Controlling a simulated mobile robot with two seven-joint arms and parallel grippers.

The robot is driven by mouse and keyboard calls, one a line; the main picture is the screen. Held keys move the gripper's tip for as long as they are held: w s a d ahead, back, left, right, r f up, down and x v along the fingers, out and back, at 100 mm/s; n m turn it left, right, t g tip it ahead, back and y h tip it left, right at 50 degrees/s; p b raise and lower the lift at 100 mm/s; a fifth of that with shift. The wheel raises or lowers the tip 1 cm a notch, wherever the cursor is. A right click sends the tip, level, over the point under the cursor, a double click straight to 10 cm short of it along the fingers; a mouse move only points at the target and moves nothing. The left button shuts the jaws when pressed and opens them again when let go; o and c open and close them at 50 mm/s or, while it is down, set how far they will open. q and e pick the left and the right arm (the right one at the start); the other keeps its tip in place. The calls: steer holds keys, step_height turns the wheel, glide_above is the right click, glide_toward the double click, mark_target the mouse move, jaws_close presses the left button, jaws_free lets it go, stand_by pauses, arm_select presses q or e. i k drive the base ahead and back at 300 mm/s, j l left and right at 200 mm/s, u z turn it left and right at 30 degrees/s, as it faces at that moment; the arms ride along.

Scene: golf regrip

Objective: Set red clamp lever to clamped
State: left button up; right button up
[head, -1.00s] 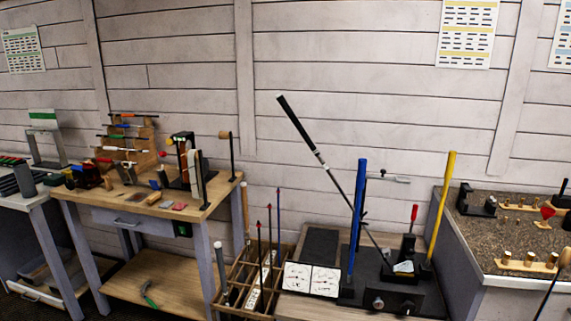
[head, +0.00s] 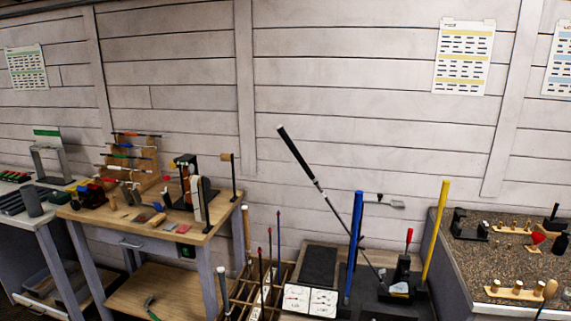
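A small red lever handle (head: 409,236) stands upright on a black block on the dark machine bed (head: 370,303), between a blue post (head: 354,245) and a yellow post (head: 436,230). I take it to be the red clamp lever; whether it is clamped I cannot tell. A golf club with a black grip (head: 297,152) leans across the blue post, its head (head: 399,289) low beside the lever's block. Neither of my grippers shows in the head view.
A wooden workbench (head: 140,240) with tools stands at the left. A wooden rack (head: 245,290) with upright shafts is left of the machine. A speckled counter (head: 480,262) with wooden peg blocks is at the right.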

mark_target(409, 232)
steer(key=i+z, duration=0.95)
steer(key=l+z, duration=0.25)
steer(key=k+l, duration=0.05)
